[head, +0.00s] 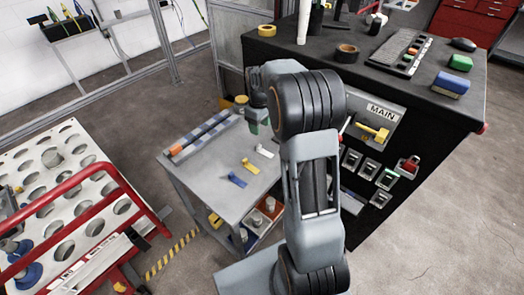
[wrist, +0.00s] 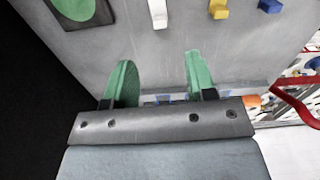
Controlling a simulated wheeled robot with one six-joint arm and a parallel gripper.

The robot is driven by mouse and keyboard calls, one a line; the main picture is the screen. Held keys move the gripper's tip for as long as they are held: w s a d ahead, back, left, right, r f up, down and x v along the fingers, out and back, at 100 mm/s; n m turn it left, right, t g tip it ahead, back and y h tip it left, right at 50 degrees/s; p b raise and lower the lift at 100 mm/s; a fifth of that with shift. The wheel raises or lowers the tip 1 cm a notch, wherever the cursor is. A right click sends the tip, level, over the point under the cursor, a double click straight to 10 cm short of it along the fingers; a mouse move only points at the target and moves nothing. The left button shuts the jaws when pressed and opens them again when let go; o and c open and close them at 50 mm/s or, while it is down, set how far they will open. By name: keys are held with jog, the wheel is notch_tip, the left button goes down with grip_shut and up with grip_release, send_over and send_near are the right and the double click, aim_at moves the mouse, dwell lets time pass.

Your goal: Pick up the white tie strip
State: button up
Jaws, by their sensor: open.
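The white tie strip (head: 264,151) lies on the grey cart top (head: 205,170), behind and to the right of a yellow strip (head: 250,166) and a blue strip (head: 237,180). In the wrist view the white tie strip (wrist: 158,14) is at the top edge, partly cut off, in line with the gap between my fingers. My gripper (head: 258,125) has green fingertips and is above the cart, apart from the strip. In the wrist view my gripper (wrist: 160,70) is open with nothing between its fingers.
A long rack with blue segments (head: 200,136) lies along the cart's far left edge. The black cabinet (head: 420,130) stands right of the cart. A red-railed trolley with a holed white top (head: 80,150) is at left. In the wrist view, a green piece in a dark frame (wrist: 78,8) is top left.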

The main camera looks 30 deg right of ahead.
aim_at(260, 146)
notch_tip(260, 146, down, 10)
jog(key=shift+f+p, duration=0.25)
jog(key=shift+p, duration=0.15)
dwell(0.3)
jog(key=shift+c, duration=0.4)
jog(key=c, duration=0.7)
